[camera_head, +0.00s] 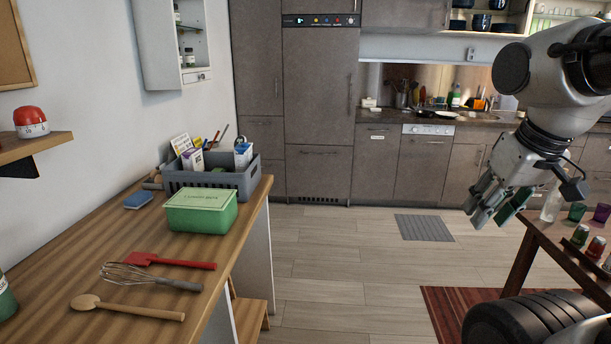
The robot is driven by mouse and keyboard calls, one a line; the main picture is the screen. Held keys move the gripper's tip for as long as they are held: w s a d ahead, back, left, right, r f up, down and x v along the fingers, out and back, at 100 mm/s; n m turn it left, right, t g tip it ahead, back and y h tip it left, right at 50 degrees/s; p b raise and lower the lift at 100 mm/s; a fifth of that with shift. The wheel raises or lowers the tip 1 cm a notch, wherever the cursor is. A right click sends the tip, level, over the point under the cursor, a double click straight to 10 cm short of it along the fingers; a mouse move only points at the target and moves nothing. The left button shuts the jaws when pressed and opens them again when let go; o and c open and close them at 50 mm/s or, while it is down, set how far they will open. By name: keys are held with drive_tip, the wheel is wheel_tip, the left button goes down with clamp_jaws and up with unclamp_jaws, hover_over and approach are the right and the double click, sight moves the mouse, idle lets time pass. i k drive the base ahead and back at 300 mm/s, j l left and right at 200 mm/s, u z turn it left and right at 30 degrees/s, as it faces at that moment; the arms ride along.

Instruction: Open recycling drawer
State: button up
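Grey-brown cabinet fronts line the back wall. One narrow front (376,160) left of the dishwasher carries a small white label (377,137), too small to read; it may be the recycling drawer. It looks shut, flush with its neighbours. My gripper (492,207) hangs at the right, pointing down and left, well in front of the cabinets and apart from them. A dark green piece (513,206) shows at its right finger. I cannot tell whether this is part of the finger or a held thing, nor how wide the fingers stand.
A wooden counter (60,258) at left holds utensils, a green box (202,209) and a grey crate (212,178). A small table (548,240) with glasses and cans stands at right. The floor (335,245) between is clear, with a grey mat (424,228) and red rug (445,308).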

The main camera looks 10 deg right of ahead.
sight(376, 151)
drive_tip(key=i+z, duration=0.3)
drive_tip(key=i, duration=4.1)
drive_tip(key=i+j+z, duration=0.2)
drive_tip(key=i, duration=0.5)
